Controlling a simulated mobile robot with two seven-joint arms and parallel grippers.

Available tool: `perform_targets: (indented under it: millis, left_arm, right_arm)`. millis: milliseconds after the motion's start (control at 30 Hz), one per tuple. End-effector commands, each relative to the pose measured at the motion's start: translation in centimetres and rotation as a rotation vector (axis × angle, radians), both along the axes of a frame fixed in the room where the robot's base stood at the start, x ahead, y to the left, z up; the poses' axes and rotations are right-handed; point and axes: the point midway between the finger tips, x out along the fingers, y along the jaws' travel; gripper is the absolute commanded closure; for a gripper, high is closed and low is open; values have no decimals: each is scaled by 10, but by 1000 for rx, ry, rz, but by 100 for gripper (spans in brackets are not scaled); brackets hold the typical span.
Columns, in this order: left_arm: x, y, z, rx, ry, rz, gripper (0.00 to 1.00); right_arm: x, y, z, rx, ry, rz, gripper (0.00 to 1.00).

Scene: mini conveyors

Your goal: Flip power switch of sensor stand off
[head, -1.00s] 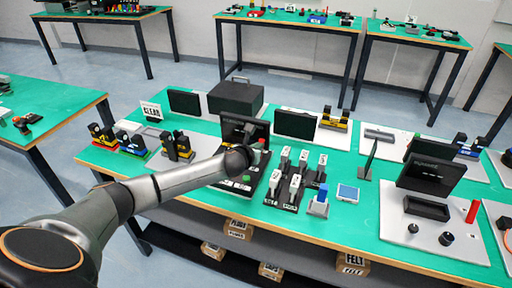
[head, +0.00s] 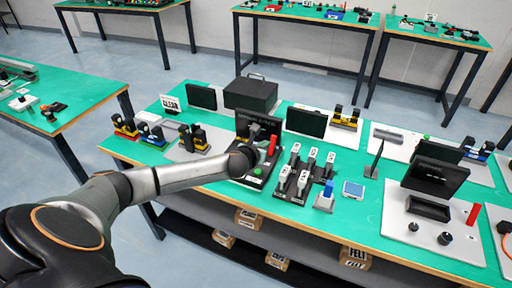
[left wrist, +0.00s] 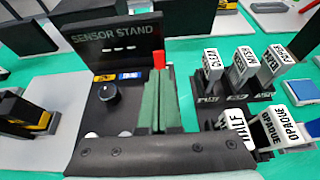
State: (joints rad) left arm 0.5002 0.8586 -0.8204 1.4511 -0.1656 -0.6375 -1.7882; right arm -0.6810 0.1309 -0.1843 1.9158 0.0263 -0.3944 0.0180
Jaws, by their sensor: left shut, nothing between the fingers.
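The sensor stand (left wrist: 122,38) has a dark screen showing its name and dashes, a black base, a round black knob (left wrist: 109,93), and small yellow and blue labels. It also shows in the head view (head: 243,122), partly hidden behind my left arm. A red upright part (left wrist: 159,60), possibly the power switch, stands at the right of the screen; it also shows in the head view (head: 272,146). My left gripper (left wrist: 158,82) is shut and empty over the right part of the base, its fingertips just in front of the red part. I cannot tell whether they touch. My right gripper is not in view.
Labelled white-topped blocks (left wrist: 240,68) stand in dark racks close on the right. A blue-topped block (head: 326,196) and a blue-screened square (head: 353,189) lie further right. A dark box (head: 250,95) stands behind. Black-and-yellow devices (left wrist: 25,112) stand on the left.

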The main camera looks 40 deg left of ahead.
Motion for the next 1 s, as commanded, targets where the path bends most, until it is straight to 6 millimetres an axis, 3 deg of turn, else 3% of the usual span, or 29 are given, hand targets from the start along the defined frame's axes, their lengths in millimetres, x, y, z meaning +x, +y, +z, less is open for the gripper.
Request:
perform_targets:
  millis: [300,600,867,1000]
  left_arm:
    - [-44,-10,24,3,3,0,100]
    - [-67,-16,38,0,1,1,100]
    - [-70,-17,39,-2,2,2,100]
    - [-77,-35,22,-112,13,12,100]
  right_arm:
    - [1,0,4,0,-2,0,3]
    - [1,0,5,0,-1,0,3]
    - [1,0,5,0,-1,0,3]
    - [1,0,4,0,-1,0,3]
